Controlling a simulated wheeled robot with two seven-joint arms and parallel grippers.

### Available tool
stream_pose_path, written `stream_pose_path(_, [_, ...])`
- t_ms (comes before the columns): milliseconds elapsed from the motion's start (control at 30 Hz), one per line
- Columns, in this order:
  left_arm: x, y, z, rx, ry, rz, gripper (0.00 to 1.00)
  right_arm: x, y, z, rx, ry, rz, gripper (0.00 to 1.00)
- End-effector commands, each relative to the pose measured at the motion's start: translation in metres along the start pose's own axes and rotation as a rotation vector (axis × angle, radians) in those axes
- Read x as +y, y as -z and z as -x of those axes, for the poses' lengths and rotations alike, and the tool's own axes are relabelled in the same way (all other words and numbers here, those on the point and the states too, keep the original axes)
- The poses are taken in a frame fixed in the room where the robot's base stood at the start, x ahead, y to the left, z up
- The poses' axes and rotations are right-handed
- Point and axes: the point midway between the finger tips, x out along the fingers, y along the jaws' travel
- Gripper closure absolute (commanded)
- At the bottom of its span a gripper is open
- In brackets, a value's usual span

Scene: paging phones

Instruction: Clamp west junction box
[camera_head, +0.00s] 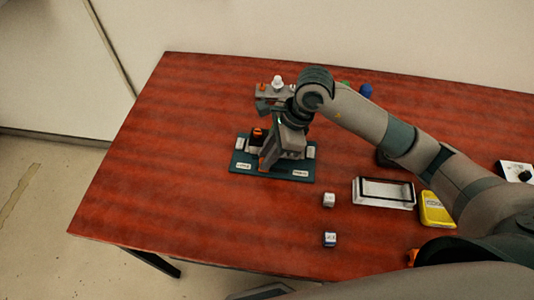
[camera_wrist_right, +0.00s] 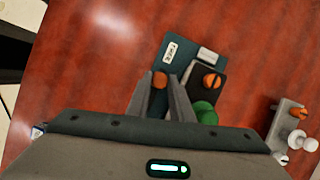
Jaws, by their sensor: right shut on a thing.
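A dark teal board (camera_head: 238,165) with white labels lies on the table; it also shows in the wrist view (camera_wrist_right: 185,50). A dark block with an orange knob (camera_head: 258,133) stands on its left part. In the wrist view a dark block with an orange knob (camera_wrist_right: 212,82) sits beside my fingers, with a green round part (camera_wrist_right: 205,112) below it. My right gripper (camera_head: 270,160) is low over the board. In the wrist view, its fingers (camera_wrist_right: 160,85) are shut on an orange piece (camera_wrist_right: 160,79). Which box is west cannot be read. My left gripper is out of view.
A grey fixture with a white knob (camera_head: 277,83) stands behind the board. Two small cubes (camera_head: 329,199) (camera_head: 330,239), a white tray (camera_head: 385,204) and a yellow device (camera_head: 436,210) lie to the right. The table's left side is clear.

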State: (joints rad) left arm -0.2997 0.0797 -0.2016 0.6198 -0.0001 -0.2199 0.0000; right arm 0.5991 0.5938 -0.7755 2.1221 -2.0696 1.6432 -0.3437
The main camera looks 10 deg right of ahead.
Motion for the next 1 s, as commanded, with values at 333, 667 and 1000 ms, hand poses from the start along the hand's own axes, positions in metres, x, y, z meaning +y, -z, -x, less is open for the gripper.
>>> stream_pose_path(333, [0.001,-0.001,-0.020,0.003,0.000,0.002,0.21,0.009,0.036,0.012,0.001,0.003,-0.001,1.00])
stream_pose_path(667, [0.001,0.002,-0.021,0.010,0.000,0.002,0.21,0.012,0.044,0.019,0.003,0.001,-0.001,1.00])
stream_pose_path(1000, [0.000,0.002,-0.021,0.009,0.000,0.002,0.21,0.012,0.043,0.018,0.002,0.000,-0.001,0.72])
